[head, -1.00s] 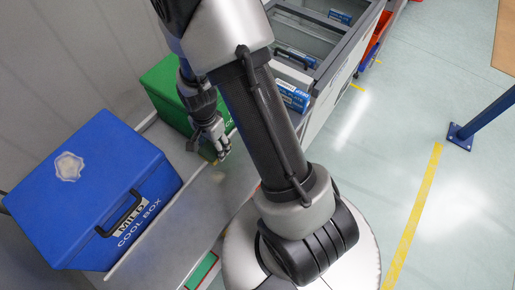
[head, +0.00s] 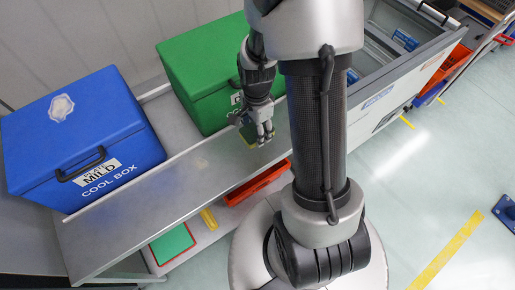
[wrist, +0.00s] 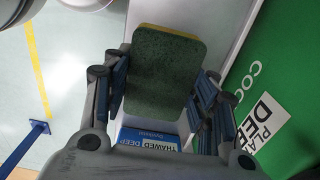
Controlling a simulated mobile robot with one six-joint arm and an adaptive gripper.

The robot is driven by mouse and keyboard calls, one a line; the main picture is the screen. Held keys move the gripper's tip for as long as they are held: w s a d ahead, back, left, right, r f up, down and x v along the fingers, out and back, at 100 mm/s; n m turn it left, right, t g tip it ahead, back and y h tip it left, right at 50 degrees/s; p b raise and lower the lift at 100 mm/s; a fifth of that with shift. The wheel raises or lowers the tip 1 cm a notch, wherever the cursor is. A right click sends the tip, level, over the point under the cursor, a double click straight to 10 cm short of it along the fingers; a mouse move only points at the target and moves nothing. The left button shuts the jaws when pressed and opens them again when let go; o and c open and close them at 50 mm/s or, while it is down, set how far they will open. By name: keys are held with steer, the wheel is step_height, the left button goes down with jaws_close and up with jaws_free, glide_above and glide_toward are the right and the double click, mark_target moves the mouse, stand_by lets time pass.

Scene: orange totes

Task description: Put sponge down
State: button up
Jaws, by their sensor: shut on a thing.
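The sponge (wrist: 166,75) shows in the wrist view as a green scouring pad with a yellow edge, held between the fingers of my gripper (wrist: 160,95). In the head view my gripper (head: 257,131) is in front of the green box, above the metal shelf (head: 180,185). A small yellow-green part of the sponge (head: 248,140) shows beside the fingers there; the rest is hidden by them. From these views I cannot tell whether the sponge touches the shelf.
A blue cool box (head: 90,135) stands left on the shelf and a green box (head: 205,75) stands behind my gripper. The shelf between and in front of them is bare. Below are an orange tote (head: 258,183), a yellow object (head: 209,219) and a green-topped item (head: 172,244).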

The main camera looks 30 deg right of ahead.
mark_target(257, 151)
step_height(257, 151, down, 10)
steer(key=b, duration=0.3)
steer(key=shift+f, duration=0.2)
steer(key=shift+f, duration=0.2)
steer(key=o, duration=1)
steer(key=shift+r, duration=0.1)
